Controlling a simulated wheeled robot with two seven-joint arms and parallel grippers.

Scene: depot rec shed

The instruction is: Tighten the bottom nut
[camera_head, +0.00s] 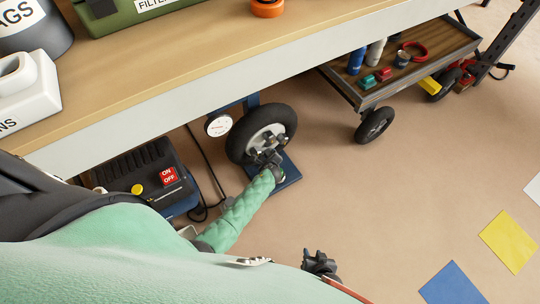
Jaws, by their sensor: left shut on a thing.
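A wheel with a black tyre (236,140) and a pale hub (259,137) stands upright on a blue stand (288,170) below the bench. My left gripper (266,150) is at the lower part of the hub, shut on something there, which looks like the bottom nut. The gripper's own body hides the nut and its fingertips. My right gripper (319,262) is low in the picture, over the floor and away from the wheel. It is small and dark, and I cannot tell its opening.
The bench (180,70) runs above the wheel. A black compressor (140,175) with a red switch and hose stands left, a round gauge (218,124) beside the tyre. A wheeled cart (370,95) with cans stands behind right. Floor is clear at right, besides coloured sheets (510,241).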

